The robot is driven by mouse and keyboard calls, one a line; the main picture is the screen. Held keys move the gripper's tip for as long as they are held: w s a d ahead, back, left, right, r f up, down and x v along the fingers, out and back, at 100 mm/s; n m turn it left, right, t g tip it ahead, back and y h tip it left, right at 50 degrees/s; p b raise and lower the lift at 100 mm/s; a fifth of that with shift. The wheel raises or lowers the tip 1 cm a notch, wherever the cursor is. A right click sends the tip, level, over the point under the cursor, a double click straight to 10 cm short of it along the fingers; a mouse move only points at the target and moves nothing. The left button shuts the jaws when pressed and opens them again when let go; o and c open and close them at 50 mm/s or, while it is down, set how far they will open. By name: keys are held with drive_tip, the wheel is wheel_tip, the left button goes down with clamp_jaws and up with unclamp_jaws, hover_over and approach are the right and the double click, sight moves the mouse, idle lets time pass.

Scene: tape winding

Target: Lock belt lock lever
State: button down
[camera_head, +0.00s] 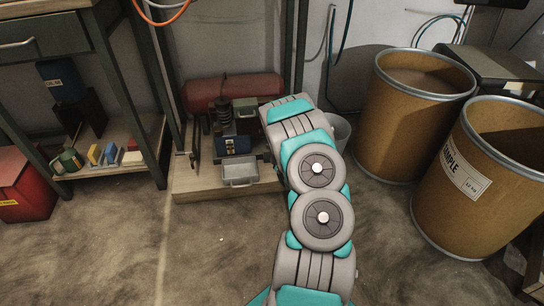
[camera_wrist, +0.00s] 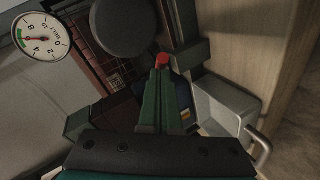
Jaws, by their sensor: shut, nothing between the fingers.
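In the wrist view my gripper (camera_wrist: 160,72) has its two green fingers together, with nothing between them. A small red knob (camera_wrist: 162,58) shows right at the fingertips. It may be the end of the belt lock lever; the fingers hide what lies below it, and I cannot tell whether they touch it. A dark round disc (camera_wrist: 124,26) is just beyond, to the left. In the head view the machine (camera_head: 232,146) stands on a low wooden platform. My arm covers its right side, and my gripper and the lever cannot be made out there.
A grey metal tray (camera_head: 239,172) with a handle sits at the machine's front; it also shows in the wrist view (camera_wrist: 222,108). A pressure gauge (camera_wrist: 44,36) is at the upper left. A red cylinder (camera_head: 205,92) lies behind the machine. Brown drums (camera_head: 400,120) stand right.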

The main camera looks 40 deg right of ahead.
drive_tip(key=d+n+t+y+b, duration=0.1)
drive_tip(key=d+n+y+b, duration=0.2)
drive_tip(key=shift+d+y, duration=0.25)
drive_tip(key=shift+y, duration=0.15)
drive_tip(key=shift+w, duration=0.1)
idle(0.4)
drive_tip(key=shift+w+a+b, duration=0.4)
drive_tip(key=shift+w+b, duration=0.05)
drive_tip(key=shift+w, duration=0.2)
drive_tip(key=shift+a+r, duration=0.1)
